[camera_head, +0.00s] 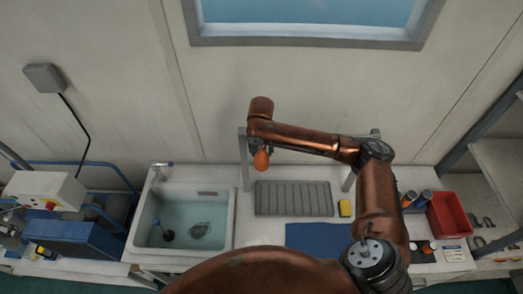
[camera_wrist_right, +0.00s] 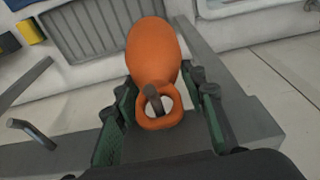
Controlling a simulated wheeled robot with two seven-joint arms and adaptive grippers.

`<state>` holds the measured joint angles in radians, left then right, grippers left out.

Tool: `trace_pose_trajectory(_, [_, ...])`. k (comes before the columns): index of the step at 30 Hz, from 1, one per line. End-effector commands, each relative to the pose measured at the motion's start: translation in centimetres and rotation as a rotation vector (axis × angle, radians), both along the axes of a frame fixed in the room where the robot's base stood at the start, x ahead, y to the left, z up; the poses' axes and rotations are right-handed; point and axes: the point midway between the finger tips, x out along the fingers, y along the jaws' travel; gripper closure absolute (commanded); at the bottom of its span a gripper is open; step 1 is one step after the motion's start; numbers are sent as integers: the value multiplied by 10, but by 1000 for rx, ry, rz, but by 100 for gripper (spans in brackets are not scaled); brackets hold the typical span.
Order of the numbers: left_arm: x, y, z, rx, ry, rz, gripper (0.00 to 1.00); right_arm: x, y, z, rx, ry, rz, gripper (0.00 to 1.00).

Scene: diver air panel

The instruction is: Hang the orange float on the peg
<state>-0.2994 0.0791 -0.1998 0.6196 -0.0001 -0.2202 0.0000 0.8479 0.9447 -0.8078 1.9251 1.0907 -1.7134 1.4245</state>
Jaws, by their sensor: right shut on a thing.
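The orange float (camera_head: 261,160) hangs bulb down below my right wrist in the head view. In the right wrist view the float (camera_wrist_right: 153,52) shows its bulb at the top and its ring eye at the near end. A dark grey peg (camera_wrist_right: 154,102) shows in the ring's hole, its tip overlapping the ring's edge, so it appears to pass through. My right gripper (camera_wrist_right: 168,90) has its green fingers on both sides of the float's ring end and is shut on it. In the head view the arm mostly hides these fingers. My left gripper is not in view.
A grey post frame (camera_head: 244,160) stands at the counter's back. A second bent peg (camera_wrist_right: 32,134) is at left in the wrist view. Around are a water-filled sink (camera_head: 183,222), ribbed grey mat (camera_head: 293,198), yellow sponge (camera_head: 345,208), blue mat (camera_head: 315,236) and red bin (camera_head: 449,216).

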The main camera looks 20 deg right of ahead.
Motion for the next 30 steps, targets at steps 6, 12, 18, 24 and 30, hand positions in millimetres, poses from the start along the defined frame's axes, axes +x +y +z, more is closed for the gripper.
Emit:
trace_pose_trajectory(6, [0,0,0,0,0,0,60,0,0,0,0,0,0,88])
trace_pose_trajectory(12, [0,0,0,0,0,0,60,0,0,0,1,0,0,56])
trace_pose_trajectory(18, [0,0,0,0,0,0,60,0,0,0,0,0,0,42])
trace_pose_trajectory(24, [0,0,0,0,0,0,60,0,0,0,0,0,0,42])
trace_pose_trajectory(30, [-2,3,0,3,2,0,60,-1,1,9,1,-3,1,42])
